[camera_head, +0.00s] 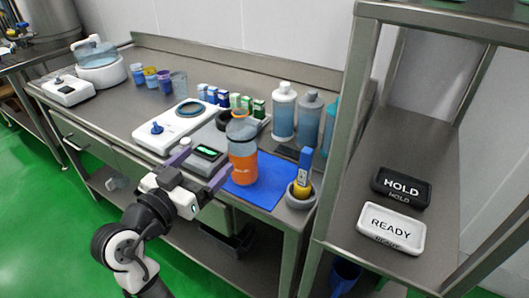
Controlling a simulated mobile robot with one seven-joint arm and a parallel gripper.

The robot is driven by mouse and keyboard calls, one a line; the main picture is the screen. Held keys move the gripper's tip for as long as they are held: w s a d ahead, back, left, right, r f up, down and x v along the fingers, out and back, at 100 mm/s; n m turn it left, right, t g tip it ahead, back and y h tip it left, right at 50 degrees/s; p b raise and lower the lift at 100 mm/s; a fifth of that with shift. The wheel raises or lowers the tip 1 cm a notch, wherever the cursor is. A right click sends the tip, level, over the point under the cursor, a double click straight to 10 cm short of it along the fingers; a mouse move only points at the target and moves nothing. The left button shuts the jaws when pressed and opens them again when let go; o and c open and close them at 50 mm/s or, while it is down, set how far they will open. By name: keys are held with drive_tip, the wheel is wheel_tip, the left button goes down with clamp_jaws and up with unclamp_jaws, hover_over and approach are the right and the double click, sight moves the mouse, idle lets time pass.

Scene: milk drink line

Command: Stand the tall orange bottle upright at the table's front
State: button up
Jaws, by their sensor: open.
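The tall orange bottle (243,167) stands upright on a blue mat (263,197) at the table's front edge. It has a clear upper part with an orange cap and orange lower part. My gripper (203,168) is open, with purple-grey fingers, just left of and in front of the bottle. The right finger appears close to the bottle's lower left side; I cannot tell whether it touches. No object is between the fingers.
A device with a green display (207,152) sits behind my gripper. A grey bowl (300,196) holding a yellow and blue item stands right of the mat. Large bottles (284,112) stand behind. A shelf (350,130) with HOLD and READY signs blocks the right.

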sight(234, 145)
drive_tip(key=shift+m+g+h, duration=0.3)
drive_tip(key=x, duration=0.2)
drive_tip(key=p+x, duration=0.1)
drive_tip(key=x, duration=0.2)
drive_tip(key=d+p+x, duration=0.1)
drive_tip(key=x, duration=0.2)
drive_tip(key=shift+s+d+f, duration=0.15)
drive_tip(key=shift+s+f, duration=0.05)
drive_tip(key=shift+f, duration=0.1)
drive_tip(key=p+x, duration=0.2)
drive_tip(key=x, duration=0.2)
drive_tip(key=shift+w+d, duration=0.15)
drive_tip(key=shift+w, duration=0.2)
drive_tip(key=shift+w+d+f, duration=0.1)
drive_tip(key=shift+w+d, duration=0.25)
drive_tip(key=shift+w, duration=0.15)
drive_tip(key=c, duration=1.1)
